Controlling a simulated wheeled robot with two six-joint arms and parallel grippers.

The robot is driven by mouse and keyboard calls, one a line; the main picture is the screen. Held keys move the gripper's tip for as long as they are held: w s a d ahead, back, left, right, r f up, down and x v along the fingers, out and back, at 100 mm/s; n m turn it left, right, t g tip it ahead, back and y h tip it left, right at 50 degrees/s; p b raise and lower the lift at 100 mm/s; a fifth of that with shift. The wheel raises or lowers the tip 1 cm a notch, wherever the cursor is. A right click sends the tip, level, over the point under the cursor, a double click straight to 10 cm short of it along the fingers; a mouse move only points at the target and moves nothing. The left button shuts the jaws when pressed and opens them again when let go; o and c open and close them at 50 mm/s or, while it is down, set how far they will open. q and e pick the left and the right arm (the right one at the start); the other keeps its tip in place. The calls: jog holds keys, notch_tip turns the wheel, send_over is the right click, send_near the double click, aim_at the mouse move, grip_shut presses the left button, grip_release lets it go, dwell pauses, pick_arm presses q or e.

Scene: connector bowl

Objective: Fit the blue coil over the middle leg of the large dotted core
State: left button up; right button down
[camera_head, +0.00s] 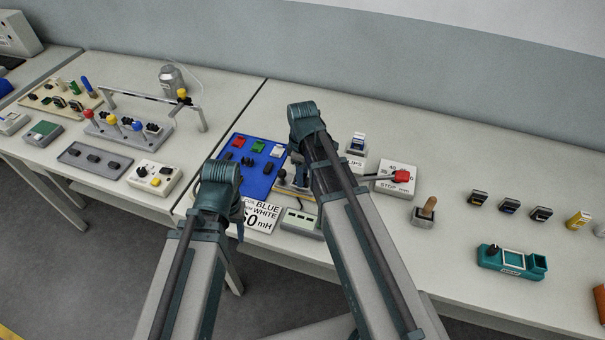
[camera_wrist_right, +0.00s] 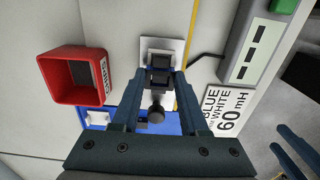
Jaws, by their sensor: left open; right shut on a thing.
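My right gripper (camera_wrist_right: 161,78) is shut on a small dark piece (camera_wrist_right: 160,62) over a white square pad (camera_wrist_right: 176,47) in the right wrist view. Whether the piece is the blue coil or a core is hard to tell, and whether it touches anything below is unclear. In the head view my right arm hides most of this spot. My left gripper (camera_wrist_right: 284,143) is open and empty, off to the right in the wrist view. The blue mat (camera_head: 225,185) carries red, green and white coils and several dark cores. I cannot pick out the large dotted core.
A card (camera_head: 262,214) reads blue and white, 60 mH. A meter box (camera_head: 301,222) stands beside it. A red box (camera_wrist_right: 76,76) marked clips and a red stop button (camera_head: 401,176) are nearby. A teal holder (camera_head: 511,261) stands at the right.

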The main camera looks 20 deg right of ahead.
jog(key=shift+f, duration=0.15)
jog(key=shift+c, duration=1.7)
grip_release()
notch_tip(320, 180, up, 14)
jog(key=p, duration=1.3)
jog(key=shift+p, duration=0.4)
jog(key=shift+f, duration=0.15)
jog(key=s+a+f+m+b, duration=0.2)
jog(key=s+a+m, duration=0.1)
jog(key=s+a, duration=0.2)
jog(key=s+a+f+m+h+b, duration=0.1)
jog(key=s+a+f+m+b, duration=0.2)
jog(key=s, duration=0.6)
jog(key=shift+a+f+m+b, duration=0.3)
jog(key=shift+a+m, duration=0.4)
jog(key=shift+a, duration=0.6)
